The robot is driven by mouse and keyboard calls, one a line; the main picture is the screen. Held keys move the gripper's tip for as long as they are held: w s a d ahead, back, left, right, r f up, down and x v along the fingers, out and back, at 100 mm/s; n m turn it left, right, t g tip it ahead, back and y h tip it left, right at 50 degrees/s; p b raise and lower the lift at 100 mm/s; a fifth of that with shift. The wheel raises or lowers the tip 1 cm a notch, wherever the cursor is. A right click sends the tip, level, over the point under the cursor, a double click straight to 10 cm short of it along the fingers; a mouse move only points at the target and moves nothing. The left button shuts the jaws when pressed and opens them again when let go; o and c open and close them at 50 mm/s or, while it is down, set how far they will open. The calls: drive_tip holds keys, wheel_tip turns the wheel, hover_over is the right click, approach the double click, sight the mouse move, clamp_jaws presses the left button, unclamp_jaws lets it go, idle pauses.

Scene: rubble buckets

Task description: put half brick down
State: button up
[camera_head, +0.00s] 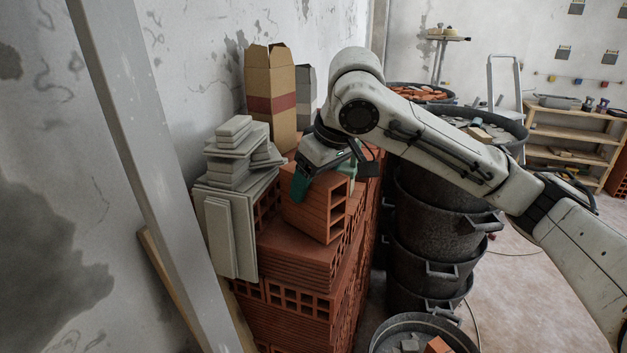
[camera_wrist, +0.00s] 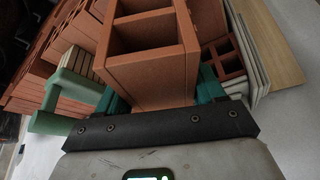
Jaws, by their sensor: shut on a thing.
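The half brick (camera_head: 315,214) is an orange-red hollow block with open cells. It is between the teal fingers of my gripper (camera_head: 318,176), which is shut on it from above. In the wrist view the half brick (camera_wrist: 153,76) fills the space between both fingers (camera_wrist: 160,92). In the head view its lower edge is at the top of the stack of red hollow bricks (camera_head: 290,263). I cannot tell whether it rests its full weight there. The gripper hides part of its upper side.
Grey tiles (camera_head: 231,225) lean and lie left of the half brick. A tall cardboard box (camera_head: 270,85) stands behind. Black rubble buckets (camera_head: 437,215) are stacked close on the right, with another bucket (camera_head: 415,322) in front. A pale green object (camera_wrist: 62,98) shows beside the gripper.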

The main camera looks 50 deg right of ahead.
drive_tip(key=shift+f, duration=0.15)
drive_tip(key=o, duration=1.5)
drive_tip(key=shift+o, duration=0.2)
drive_tip(key=shift+r, duration=0.3)
drive_tip(key=v, duration=1.1)
drive_tip(key=shift+s+r, duration=0.25)
drive_tip(key=shift+r, duration=0.1)
